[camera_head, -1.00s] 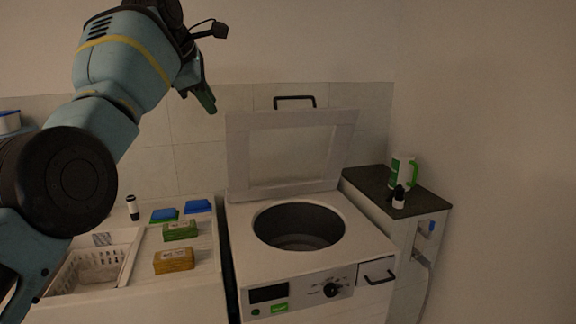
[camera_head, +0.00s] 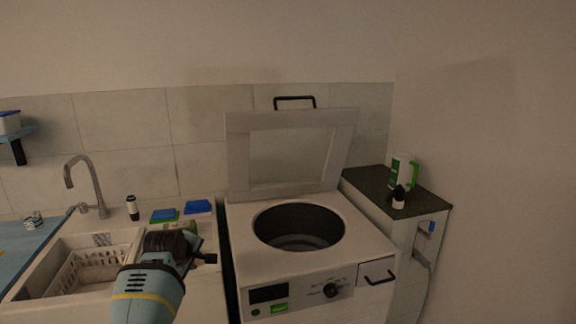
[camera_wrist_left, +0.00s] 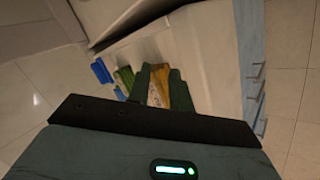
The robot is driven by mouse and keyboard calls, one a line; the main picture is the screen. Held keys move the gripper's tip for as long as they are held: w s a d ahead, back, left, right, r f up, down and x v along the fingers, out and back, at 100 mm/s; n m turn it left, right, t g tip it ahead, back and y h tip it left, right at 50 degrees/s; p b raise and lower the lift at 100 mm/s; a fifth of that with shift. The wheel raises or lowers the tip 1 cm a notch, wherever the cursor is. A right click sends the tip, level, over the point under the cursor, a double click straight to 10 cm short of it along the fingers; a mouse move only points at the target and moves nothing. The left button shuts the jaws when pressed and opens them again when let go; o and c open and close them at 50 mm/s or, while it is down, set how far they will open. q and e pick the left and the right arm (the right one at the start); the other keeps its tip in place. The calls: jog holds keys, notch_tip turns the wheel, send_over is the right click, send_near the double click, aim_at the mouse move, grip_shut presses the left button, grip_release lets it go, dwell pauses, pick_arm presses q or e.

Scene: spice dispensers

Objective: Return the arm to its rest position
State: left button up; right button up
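My left arm (camera_head: 148,291) rises from the bottom of the head view, its wrist in front of the counter beside the sink. It hides the yellow box and most of the green box (camera_head: 180,226); its fingertips cannot be made out there. In the left wrist view my left gripper (camera_wrist_left: 160,86) has its two dark green fingers apart. The yellow box (camera_wrist_left: 180,92) shows behind and between them, on the counter; no held object is visible. My right gripper is in neither view.
A white top-loading machine (camera_head: 360,262) with its lid (camera_head: 240,150) raised stands to the right. Left are the sink basket (camera_head: 85,270), tap (camera_head: 95,190) and blue sponges (camera_head: 198,207). A dark-topped cabinet (camera_head: 370,184) carries a green-white mug (camera_head: 401,172) and small bottle (camera_head: 398,202).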

pick_arm(q)
jog(key=s+f+m, duration=0.7)
jog(key=s+f, duration=1.3)
jog(key=f, duration=0.2)
jog(key=s+d+f+m+h, duration=0.1)
jog(key=s+m, duration=0.3)
jog(key=s, duration=1)
jog(key=s+d+f+m+t, duration=0.1)
jog(key=s+d+m, duration=0.3)
jog(key=s, duration=1.1)
jog(key=shift+f+m+h, duration=0.4)
